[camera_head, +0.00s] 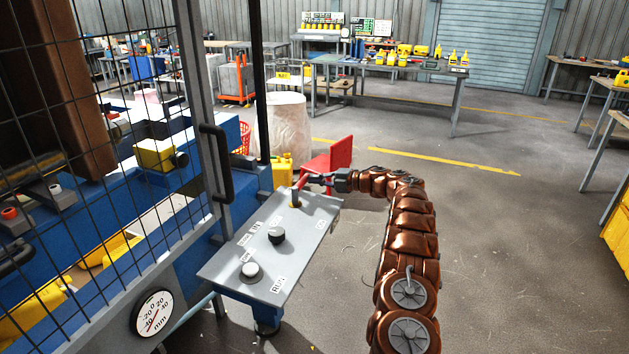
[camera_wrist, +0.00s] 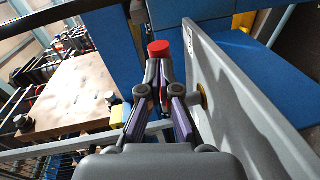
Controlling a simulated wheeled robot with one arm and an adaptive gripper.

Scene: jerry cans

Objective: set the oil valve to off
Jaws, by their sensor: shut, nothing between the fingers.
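The grey control panel (camera_head: 268,240) stands low in front of the machine, with a white button, a black knob and a valve on it. The valve has a grey stem (camera_head: 295,197) with a yellow base and a red handle (camera_head: 301,182) at its top. My gripper (camera_head: 318,180) is at the panel's far end, just right of the red handle. In the wrist view my gripper (camera_wrist: 160,75) is shut and empty, and the red handle end (camera_wrist: 159,48) shows just beyond the fingertips. I cannot tell whether they touch. The fingers hide part of the valve.
A mesh guard door (camera_head: 105,130) with a dark handle (camera_head: 217,165) rises left of the panel. A red chair-like object (camera_head: 329,158) and a yellow jerry can (camera_head: 283,167) stand behind it. Open floor (camera_head: 490,240) lies to the right.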

